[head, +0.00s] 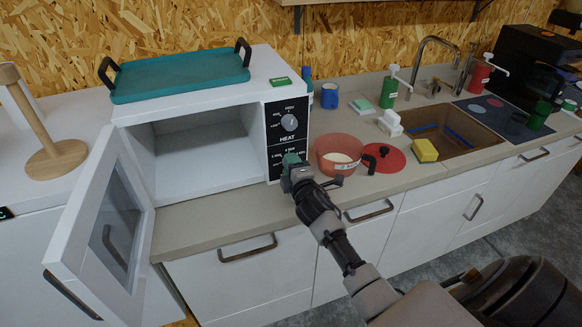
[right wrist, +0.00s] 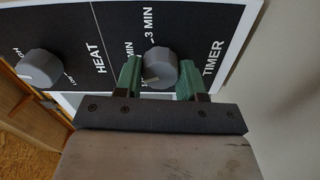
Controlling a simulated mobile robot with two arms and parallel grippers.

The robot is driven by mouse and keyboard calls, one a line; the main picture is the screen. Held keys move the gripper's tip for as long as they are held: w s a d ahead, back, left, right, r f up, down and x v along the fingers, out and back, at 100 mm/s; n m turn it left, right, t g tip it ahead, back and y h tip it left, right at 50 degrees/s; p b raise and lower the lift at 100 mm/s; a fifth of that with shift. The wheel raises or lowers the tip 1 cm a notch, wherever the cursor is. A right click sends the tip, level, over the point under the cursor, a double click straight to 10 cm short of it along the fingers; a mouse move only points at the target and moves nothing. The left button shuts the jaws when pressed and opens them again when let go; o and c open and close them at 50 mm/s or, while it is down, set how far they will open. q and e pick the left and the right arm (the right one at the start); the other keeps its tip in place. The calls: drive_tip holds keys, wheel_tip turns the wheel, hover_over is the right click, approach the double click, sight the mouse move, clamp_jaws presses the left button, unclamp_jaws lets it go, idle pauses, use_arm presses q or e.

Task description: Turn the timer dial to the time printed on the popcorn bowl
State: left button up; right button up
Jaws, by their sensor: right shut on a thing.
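The white microwave (head: 200,105) stands on the counter at the left with its door (head: 100,235) wide open and an empty inside. Its black panel has a grey heat dial (head: 289,122) above and the timer dial (right wrist: 160,66) below. My right gripper (head: 291,160) is at the timer; in the right wrist view its green fingers (right wrist: 160,80) are shut on either side of the timer dial. Much of the timer's scale is hidden by the gripper. My left gripper is not in view.
A teal tray (head: 180,75) and a green packet (head: 280,82) lie on the microwave. A red lid (head: 384,156), a blue mug (head: 329,95), a yellow sponge (head: 424,150) and a sink (head: 450,130) are to the right. A wooden holder (head: 55,160) stands left.

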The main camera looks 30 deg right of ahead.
drive_tip(key=m, duration=0.6)
idle(0.5)
drive_tip(key=o, duration=0.9)
drive_tip(key=shift+s, duration=0.1)
drive_tip(key=b+v, duration=0.1)
drive_tip(key=v, duration=0.9)
drive_tip(key=shift+s+a+b, duration=0.15)
drive_tip(key=shift+s+b, duration=0.15)
